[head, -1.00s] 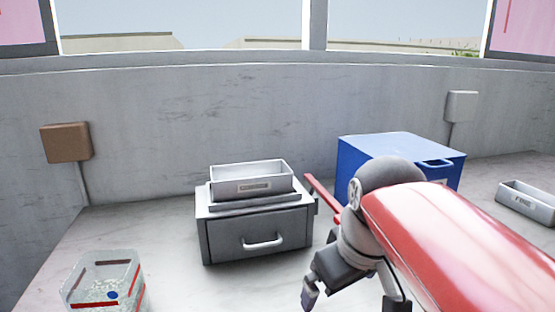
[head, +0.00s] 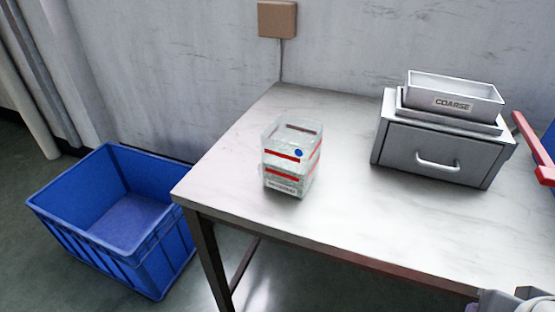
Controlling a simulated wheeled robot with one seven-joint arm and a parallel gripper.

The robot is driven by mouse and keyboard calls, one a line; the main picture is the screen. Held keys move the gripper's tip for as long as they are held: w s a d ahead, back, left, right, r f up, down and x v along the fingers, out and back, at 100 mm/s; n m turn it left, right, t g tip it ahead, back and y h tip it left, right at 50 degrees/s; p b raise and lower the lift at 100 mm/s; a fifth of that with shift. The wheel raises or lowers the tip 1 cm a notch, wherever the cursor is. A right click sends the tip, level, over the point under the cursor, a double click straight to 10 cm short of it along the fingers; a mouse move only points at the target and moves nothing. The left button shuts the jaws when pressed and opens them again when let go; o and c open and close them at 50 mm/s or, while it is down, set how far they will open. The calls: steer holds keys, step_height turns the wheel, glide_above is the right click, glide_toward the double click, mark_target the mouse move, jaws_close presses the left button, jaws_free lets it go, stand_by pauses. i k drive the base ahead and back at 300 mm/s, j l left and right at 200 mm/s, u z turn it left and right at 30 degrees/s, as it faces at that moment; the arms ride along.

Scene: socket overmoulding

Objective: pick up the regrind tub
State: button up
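A clear tub (head: 292,165) with red bands, a blue dot and a small label too blurred to read stands upright on the table, left of the grey drawer unit; it looks like the regrind tub. Pale granules seem to show through its walls. My gripper (head: 512,300) is only partly in view at the bottom right corner, well apart from the tub. Its fingertips are cut off or unclear, so I cannot tell whether it is open or shut.
A grey drawer unit (head: 430,155) carries a tray marked COARSE (head: 453,104). A red bar (head: 532,147) juts out beside it. A blue crate (head: 150,240) stands on the floor left of the table (head: 235,205). The tabletop around the tub is clear.

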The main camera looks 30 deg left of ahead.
mark_target(290, 147)
steer(key=u, duration=1.5)
